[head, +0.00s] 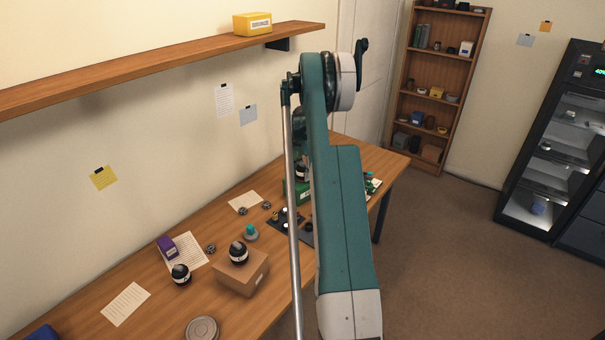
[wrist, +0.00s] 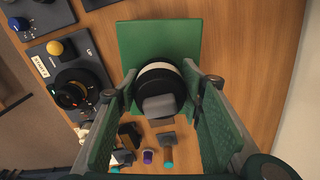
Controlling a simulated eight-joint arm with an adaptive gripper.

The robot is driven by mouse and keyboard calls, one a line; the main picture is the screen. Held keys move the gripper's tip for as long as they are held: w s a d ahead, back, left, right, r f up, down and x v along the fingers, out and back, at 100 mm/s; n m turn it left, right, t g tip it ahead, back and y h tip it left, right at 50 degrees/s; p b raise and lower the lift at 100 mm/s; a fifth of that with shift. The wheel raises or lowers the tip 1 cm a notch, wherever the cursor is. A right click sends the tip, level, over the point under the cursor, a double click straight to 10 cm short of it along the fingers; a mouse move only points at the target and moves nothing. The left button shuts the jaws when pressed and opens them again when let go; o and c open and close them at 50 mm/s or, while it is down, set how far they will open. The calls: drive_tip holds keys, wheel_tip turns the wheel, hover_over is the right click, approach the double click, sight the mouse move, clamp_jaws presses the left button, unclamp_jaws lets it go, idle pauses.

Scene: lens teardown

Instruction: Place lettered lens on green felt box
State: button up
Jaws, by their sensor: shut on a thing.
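My gripper (wrist: 160,76) is shut on a black lens (wrist: 159,71) with a white band, one finger on each side. The lens is directly over the green felt box (wrist: 134,38), whose flat top shows around it. In the head view the held lens (head: 302,173) appears at the top of the green box (head: 303,191), both partly hidden by my arm. I cannot tell whether lens and box touch. No lettering is readable on the held lens. My gripper is mostly hidden there.
Another banded lens (head: 239,253) sits on a cardboard box (head: 241,276), and one more (head: 181,275) stands on the table. In the wrist view a dark panel with a black dial (wrist: 76,90) lies left of the green box. Bare wood shows right of it.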

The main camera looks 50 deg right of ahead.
drive_tip(key=o, duration=1.3)
drive_tip(key=shift+f, duration=0.35)
drive_tip(key=shift+o, duration=1.4)
drive_tip(key=shift+w+d+f, duration=0.1)
drive_tip(key=shift+f, duration=0.05)
drive_tip(key=shift+r, duration=0.25)
drive_tip(key=shift+f, duration=0.1)
drive_tip(key=shift+r, duration=0.2)
drive_tip(key=shift+r+p, duration=0.55)
drive_tip(key=shift+p, duration=0.05)
wheel_tip(320, 180, up, 12)
